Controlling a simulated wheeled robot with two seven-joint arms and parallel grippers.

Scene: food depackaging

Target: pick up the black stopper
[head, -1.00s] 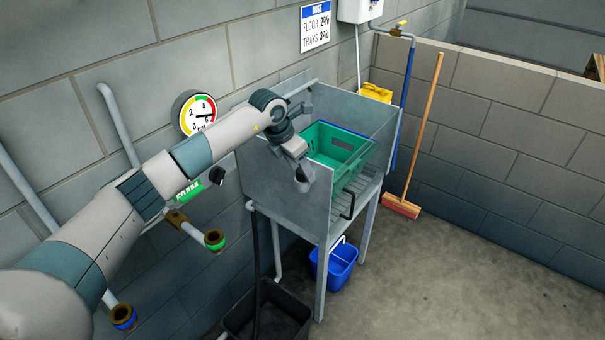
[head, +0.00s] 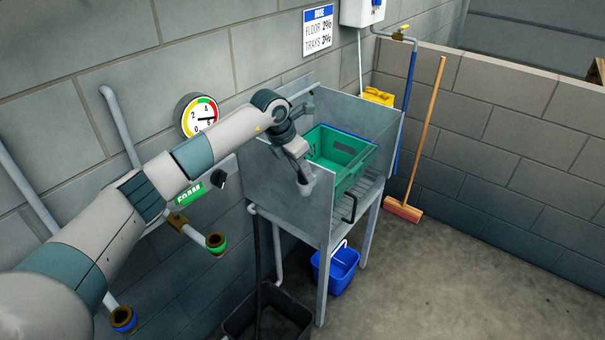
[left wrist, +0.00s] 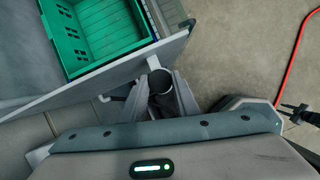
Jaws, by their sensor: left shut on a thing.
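My left gripper (head: 304,186) is at the near left side wall of the grey metal sink stand (head: 287,196), with its fingers pointing down. In the left wrist view the two fingers of my left gripper (left wrist: 162,102) are closed around a dark, round piece, which I take for the black stopper (left wrist: 160,82). Its top rim shows between the fingers; its lower part is hidden. In the head view the stopper cannot be made out at the gripper.
A green crate (head: 343,148) sits in the stand, close to my left gripper. A blue bucket (head: 338,270) is below, and a black tub (head: 268,318) stands in front. A broom (head: 424,140) leans on the wall. The floor to the right is clear.

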